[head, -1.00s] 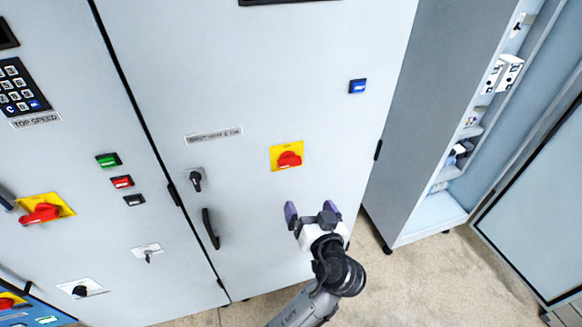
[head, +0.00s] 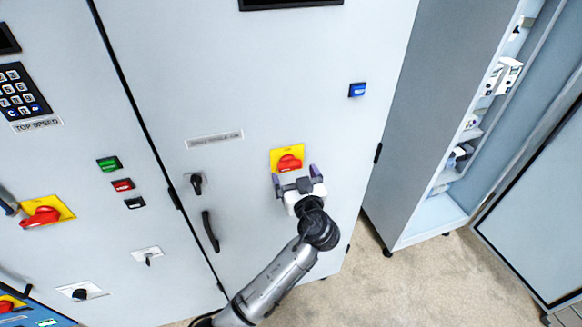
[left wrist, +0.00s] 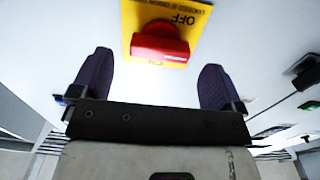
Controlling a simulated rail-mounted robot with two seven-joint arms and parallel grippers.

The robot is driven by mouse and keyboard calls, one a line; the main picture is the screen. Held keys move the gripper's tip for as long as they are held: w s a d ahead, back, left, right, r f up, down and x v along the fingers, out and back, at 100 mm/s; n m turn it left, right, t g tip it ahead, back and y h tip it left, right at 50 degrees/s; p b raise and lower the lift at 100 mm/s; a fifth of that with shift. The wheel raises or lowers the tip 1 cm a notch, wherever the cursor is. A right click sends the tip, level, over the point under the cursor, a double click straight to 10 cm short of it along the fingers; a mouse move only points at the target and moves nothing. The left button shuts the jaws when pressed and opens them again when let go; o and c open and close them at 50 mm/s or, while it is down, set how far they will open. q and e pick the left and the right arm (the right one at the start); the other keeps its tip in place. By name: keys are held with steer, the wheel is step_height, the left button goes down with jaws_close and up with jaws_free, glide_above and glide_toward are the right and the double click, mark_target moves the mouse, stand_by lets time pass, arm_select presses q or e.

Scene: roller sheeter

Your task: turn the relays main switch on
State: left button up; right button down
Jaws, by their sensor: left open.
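A red rotary switch (head: 289,163) on a yellow plate (head: 273,158) sits on the light grey cabinet door. In the left wrist view the red knob (left wrist: 160,42) is close ahead, and the yellow plate (left wrist: 196,12) reads "OFF". My left gripper (head: 295,176) is open and empty, just below the switch in the head view. In the left wrist view its two fingers (left wrist: 155,82) are spread to either side of the knob, which lies beyond their tips. I see no contact with it. My right gripper cannot be made out.
Another red switch on a yellow plate (head: 41,213) is on the left panel. A black door handle (head: 210,231) and a key lock (head: 196,183) are left of my arm. A blue button (head: 357,89) is up right. An open cabinet (head: 440,205) stands at the right.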

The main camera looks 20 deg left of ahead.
mark_target(291, 168)
arm_select(q)
steer(key=shift+x, duration=1.75)
steer(key=shift+c, duration=0.3)
steer(key=c, duration=0.9)
